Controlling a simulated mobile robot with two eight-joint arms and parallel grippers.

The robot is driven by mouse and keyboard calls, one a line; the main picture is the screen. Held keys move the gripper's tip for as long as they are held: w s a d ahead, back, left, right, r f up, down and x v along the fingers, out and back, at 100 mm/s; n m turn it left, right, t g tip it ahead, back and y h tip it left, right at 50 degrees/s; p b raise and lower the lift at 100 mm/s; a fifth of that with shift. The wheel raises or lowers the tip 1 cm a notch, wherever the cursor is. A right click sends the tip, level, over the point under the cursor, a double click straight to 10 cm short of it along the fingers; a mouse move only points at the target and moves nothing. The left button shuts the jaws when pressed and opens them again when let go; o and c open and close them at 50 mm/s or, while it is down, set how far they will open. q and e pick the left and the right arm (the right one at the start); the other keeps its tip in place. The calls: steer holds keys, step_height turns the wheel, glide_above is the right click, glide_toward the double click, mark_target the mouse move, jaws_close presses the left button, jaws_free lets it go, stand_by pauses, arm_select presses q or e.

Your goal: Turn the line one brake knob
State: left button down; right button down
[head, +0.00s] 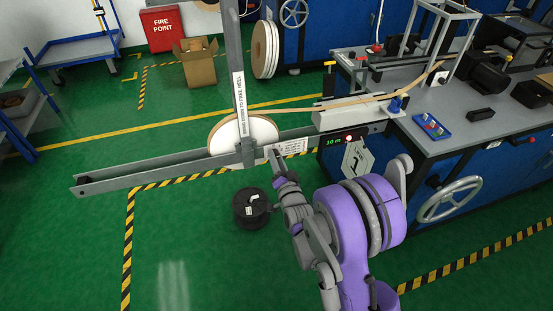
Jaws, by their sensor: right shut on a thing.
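A tape reel (215,137) with a pale face and tan rim stands behind a grey upright post (238,70) on a long grey beam (140,176). My right gripper (273,154) is just right of the post's foot, beside the reel's lower right edge. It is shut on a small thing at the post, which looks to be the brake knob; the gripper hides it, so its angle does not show. My left gripper is not in view.
A green display (333,141) reads 10 m, with a red lamp (349,139) beside it, on the bench front at the right. A black spool (251,208) stands on the floor below the beam. A handwheel (449,199) juts from the bench.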

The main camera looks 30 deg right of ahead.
steer(key=shift+n+b, duration=1.8)
steer(key=shift+n, duration=2.5)
steer(key=c, duration=0.6)
jaws_free()
steer(key=shift+o, duration=0.2)
steer(key=v, duration=1.1)
steer(key=shift+d+f, duration=0.1)
